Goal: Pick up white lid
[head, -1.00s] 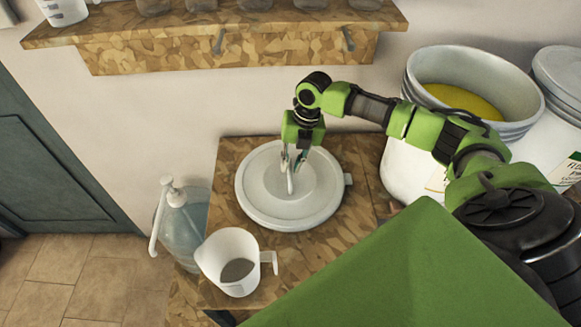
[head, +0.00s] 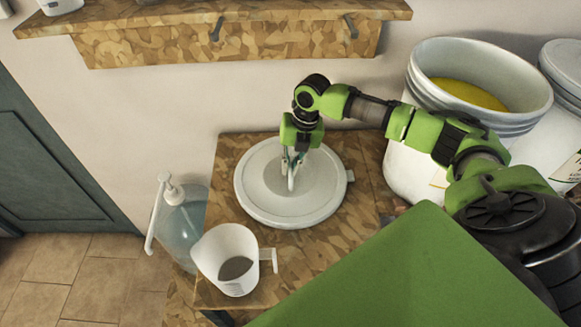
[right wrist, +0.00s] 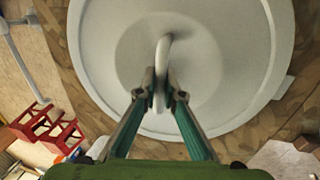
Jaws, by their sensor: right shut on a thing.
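The white lid (head: 262,200) is a round disc with a raised rim and a side tab, lying flat on the wooden bench. It also fills the upper part of the right wrist view (right wrist: 110,50). A thin upright handle (right wrist: 164,60) stands at its middle. My right gripper (head: 292,172) reaches down from above and is shut on the lid's handle. In the right wrist view its fingertips (right wrist: 160,90) sit on both sides of the handle. I cannot tell whether the lid is lifted off the bench. My left gripper is not in view.
An open drum (head: 425,110) with yellow contents stands right of the bench, beside another lidded drum (head: 566,65). A white measuring jug (head: 222,255) and a pump bottle (head: 180,225) are at the front left. A wooden shelf (head: 250,45) hangs above.

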